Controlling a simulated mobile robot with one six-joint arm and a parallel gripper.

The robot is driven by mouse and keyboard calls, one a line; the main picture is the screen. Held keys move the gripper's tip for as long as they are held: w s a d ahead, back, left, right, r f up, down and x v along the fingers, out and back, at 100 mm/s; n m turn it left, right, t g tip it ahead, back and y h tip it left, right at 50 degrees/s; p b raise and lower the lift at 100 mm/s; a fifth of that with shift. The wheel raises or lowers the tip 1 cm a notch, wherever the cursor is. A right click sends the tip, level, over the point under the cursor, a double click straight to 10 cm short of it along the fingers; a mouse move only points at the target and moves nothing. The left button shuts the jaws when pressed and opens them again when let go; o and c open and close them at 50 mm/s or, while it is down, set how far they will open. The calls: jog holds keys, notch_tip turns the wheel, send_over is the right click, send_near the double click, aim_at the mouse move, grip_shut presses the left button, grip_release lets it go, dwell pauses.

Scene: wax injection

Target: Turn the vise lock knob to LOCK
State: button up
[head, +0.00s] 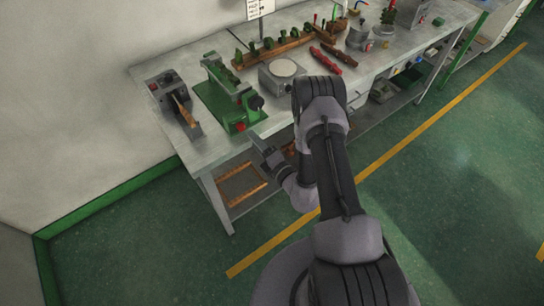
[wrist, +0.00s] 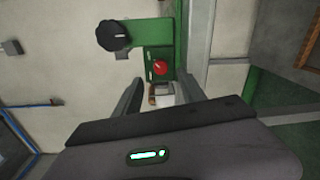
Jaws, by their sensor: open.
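The green vise (head: 222,97) stands on the left part of the workbench. A black fluted knob (head: 256,102) and a smaller red knob (head: 240,127) sit at its near end. In the wrist view the black knob (wrist: 114,36) is at upper left and the red knob (wrist: 159,68) is near the middle, with small pale labels beside it. I cannot read the labels or tell the lock setting. My gripper (head: 259,143) is open and empty at the bench's front edge, apart from the vise. In the wrist view its fingers (wrist: 160,79) lie either side of the line to the red knob.
Red-handled tools (head: 335,55) lie farther right. The floor in front is clear.

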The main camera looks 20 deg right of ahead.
jog(key=p+v, duration=0.1)
jog(key=v, duration=1)
